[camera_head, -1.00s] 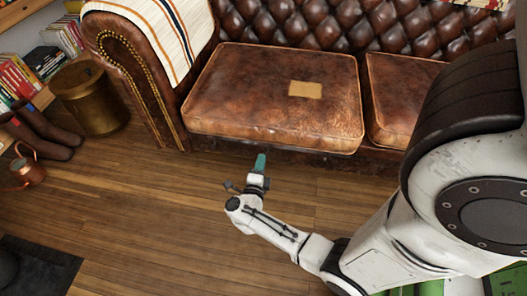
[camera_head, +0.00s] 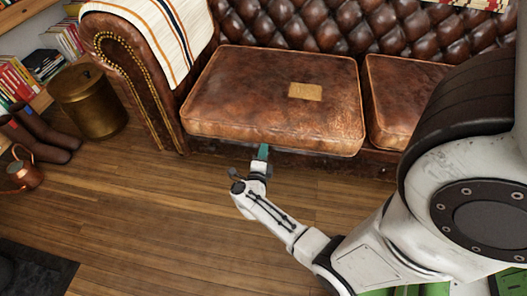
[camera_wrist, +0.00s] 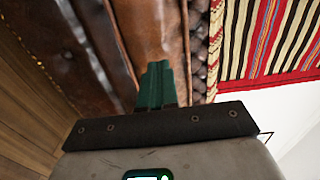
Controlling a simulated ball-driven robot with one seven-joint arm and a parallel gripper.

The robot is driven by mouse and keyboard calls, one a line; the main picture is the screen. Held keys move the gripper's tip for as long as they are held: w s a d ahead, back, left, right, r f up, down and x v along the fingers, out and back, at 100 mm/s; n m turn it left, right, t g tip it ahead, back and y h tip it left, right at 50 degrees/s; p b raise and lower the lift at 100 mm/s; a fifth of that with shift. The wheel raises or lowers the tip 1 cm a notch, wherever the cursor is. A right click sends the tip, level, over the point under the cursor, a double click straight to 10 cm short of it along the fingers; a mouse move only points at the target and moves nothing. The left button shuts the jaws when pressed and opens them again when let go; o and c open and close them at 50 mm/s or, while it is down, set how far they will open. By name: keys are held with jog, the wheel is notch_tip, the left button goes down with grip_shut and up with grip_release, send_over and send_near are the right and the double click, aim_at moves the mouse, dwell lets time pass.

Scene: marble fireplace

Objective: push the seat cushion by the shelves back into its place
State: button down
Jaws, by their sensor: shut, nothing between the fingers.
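The brown leather seat cushion (camera_head: 245,90) with a tan patch lies on the left seat of the tufted sofa (camera_head: 330,25), nearest the shelves. Its front edge hangs out over the sofa base and sits slightly further forward than the right cushion (camera_head: 395,100). In the wrist view the shut fingers (camera_wrist: 155,85) point at brown leather (camera_wrist: 145,25), which seems to be the cushion front. I cannot tell whether they touch it.
The sofa arm (camera_head: 130,75) with a striped throw (camera_head: 160,30) borders the cushion on the left. A brass bin (camera_head: 90,100), dark boots (camera_head: 45,140), a copper can (camera_head: 25,173) and bookshelves (camera_head: 25,85) stand further left. The wooden floor (camera_head: 140,215) in front is clear.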

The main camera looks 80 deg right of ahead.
aim_at(266, 138)
jog(key=shift+w+d+b, duration=0.15)
jog(key=shift+d+b, duration=0.3)
jog(key=shift+d, duration=1.3)
jog(key=shift+a, duration=0.1)
jog(key=shift+a+p, duration=0.75)
jog(key=shift+a, duration=0.9)
jog(key=s+a+p, duration=0.1)
jog(key=a+p, duration=0.1)
jog(key=a, duration=1.2)
jog(key=shift+s+p, duration=0.2)
jog(key=shift+p, duration=0.2)
